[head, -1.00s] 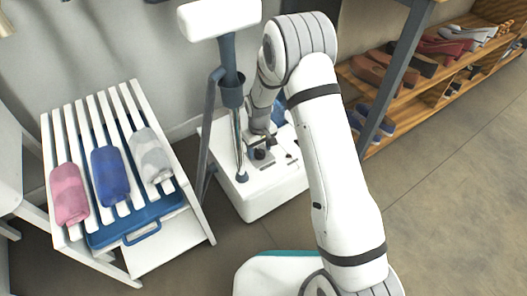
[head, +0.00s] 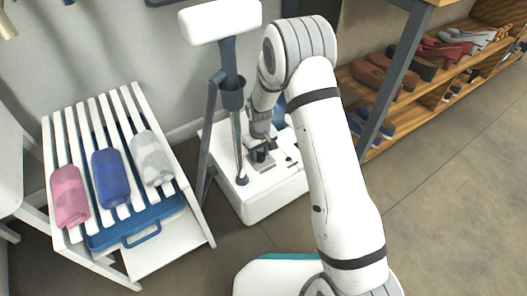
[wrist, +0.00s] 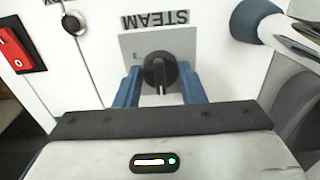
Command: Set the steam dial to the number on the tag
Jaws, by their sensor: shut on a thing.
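The steam dial (wrist: 158,70) is a dark round knob with a raised grip on a grey plate, under the label STEAM (wrist: 155,20), which reads upside down in the wrist view. A pale mark on the knob points toward the bottom of that view. The blue fingers of my gripper (wrist: 160,88) are shut on the dial, one on each side. In the head view my gripper (head: 262,155) is small and low over the top of the white steamer base (head: 262,203), and hides the dial. I cannot make out a tag or its number in either view.
A red switch (wrist: 16,48) and a small round knob (wrist: 73,23) lie left of the dial. The steamer pole (head: 238,140) stands close beside my gripper. A white slatted rack (head: 150,255) with rolled cloths is at left; a shoe shelf (head: 405,98) is at right.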

